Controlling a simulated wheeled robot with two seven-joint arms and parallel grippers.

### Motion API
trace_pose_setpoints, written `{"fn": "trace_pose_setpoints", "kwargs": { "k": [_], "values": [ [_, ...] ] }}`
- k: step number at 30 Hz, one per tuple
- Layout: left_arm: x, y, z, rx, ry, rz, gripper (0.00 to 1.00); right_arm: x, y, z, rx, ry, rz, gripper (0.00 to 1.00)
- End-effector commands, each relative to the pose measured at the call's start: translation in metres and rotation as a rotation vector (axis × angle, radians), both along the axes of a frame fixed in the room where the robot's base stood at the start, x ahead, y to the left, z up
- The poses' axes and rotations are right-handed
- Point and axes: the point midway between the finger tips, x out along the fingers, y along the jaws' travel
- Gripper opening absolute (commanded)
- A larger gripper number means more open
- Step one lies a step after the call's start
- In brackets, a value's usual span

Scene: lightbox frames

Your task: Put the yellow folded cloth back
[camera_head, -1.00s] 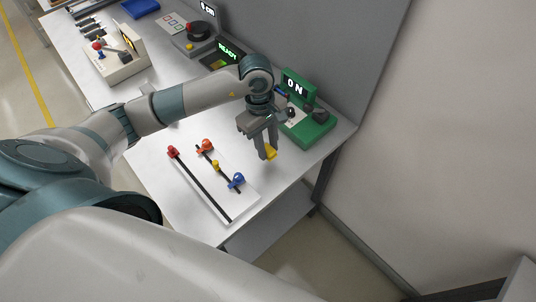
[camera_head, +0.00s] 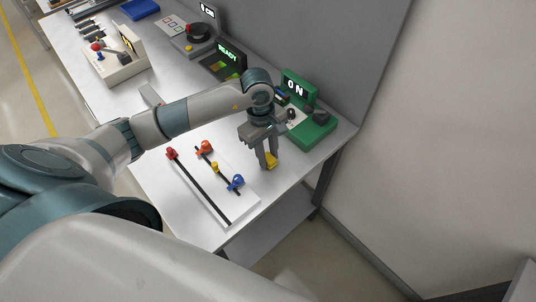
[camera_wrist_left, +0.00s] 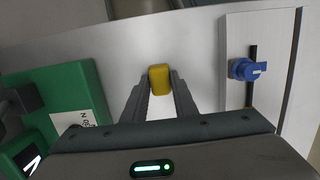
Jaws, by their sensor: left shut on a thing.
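The yellow folded cloth (camera_head: 271,160) is between the fingertips of my left gripper (camera_head: 267,162). It also shows in the left wrist view (camera_wrist_left: 160,78) as a small yellow block at the ends of the two fingers. My left gripper points down over the bare right end of the table, between the white slider board and the green box. It is shut on the cloth. I cannot tell whether the cloth touches the table. My right gripper is not in view.
The white board (camera_head: 240,212) with red, orange, yellow and blue knobs lies left of the gripper. The green box (camera_head: 312,128) with an "ON" display stands behind it. A dark box reading "READY" (camera_head: 228,58) stands further back. A wall bounds the table's far side.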

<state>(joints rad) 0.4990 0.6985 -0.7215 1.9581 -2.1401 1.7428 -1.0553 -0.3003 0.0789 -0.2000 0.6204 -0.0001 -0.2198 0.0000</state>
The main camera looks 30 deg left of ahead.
Motion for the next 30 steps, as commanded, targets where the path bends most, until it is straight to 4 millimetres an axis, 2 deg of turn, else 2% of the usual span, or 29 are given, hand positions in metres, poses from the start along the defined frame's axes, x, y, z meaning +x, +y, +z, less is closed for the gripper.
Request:
{"fn": "trace_pose_setpoints", "kwargs": {
  "k": [9,10,12,26,30],
  "values": [
    [0.0,0.0,-0.004,0.0,-0.001,-0.001,0.05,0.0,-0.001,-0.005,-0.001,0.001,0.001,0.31],
    [0.0,0.0,-0.002,0.0,-0.001,-0.001,0.3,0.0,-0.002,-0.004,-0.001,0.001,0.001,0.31],
    [0.0,0.0,-0.002,0.0,-0.001,-0.001,0.44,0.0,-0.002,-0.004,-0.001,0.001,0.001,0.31],
    [0.0,0.0,0.002,-0.001,0.0,0.0,0.44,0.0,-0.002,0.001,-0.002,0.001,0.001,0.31],
    [0.002,0.002,0.015,0.0,-0.003,-0.002,0.44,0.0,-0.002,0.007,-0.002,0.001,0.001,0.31]
  ]
}}
